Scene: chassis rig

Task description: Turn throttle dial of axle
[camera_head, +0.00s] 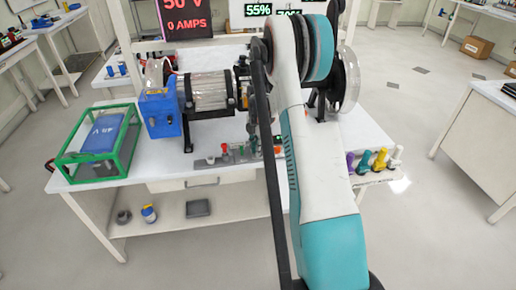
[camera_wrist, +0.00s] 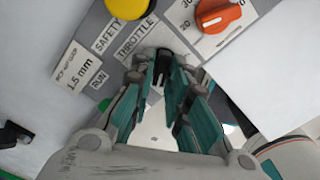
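In the wrist view an orange dial (camera_wrist: 218,16) with a pointer sits on a scale plate, with 20 and 30 readable. A THROTTLE label (camera_wrist: 137,37) is on the grey panel to its left. My gripper (camera_wrist: 161,62) is below and left of the dial in that view, with a gap between its teal-sided fingers. A small dark part shows between the fingertips; I cannot tell what it is. The fingers do not touch the dial. In the head view my arm covers my gripper and part of the control panel (camera_head: 238,157). The axle rig's motor (camera_head: 205,92) stands behind the panel.
A yellow button (camera_wrist: 126,7) is close to the fingers, beside SAFETY and RUN labels. On the bench, a green-framed box (camera_head: 97,143) stands left and several coloured-handled tools (camera_head: 372,161) stand right. A display (camera_head: 182,17) reads 50 V, 0 AMPS.

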